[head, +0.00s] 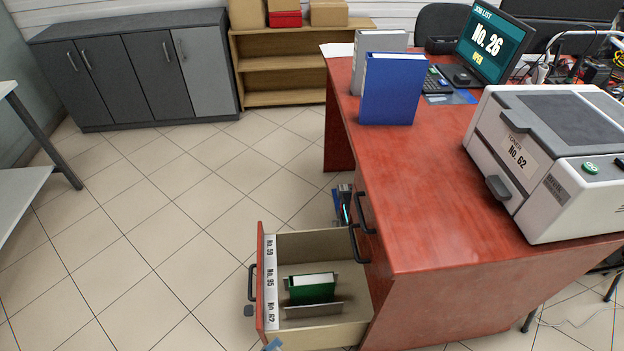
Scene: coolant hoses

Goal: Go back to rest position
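Neither of my grippers can be made out in the head view, and no arm of mine clearly shows. The red-brown desk (440,190) stands at the right. Its lower drawer (262,290) is pulled out, with labels No. 50, No. 95 and No. 62 along the front panel. A green box-like item (311,289) stands inside the drawer between thin dividers. A small bluish piece (272,345) shows at the bottom edge by the drawer; I cannot tell what it is.
On the desk are a printer (560,150) labelled No. 62, a blue binder (392,88), a grey binder and a monitor (492,45) reading No. 26. Grey cabinets (130,70) and a wooden shelf (285,65) stand behind.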

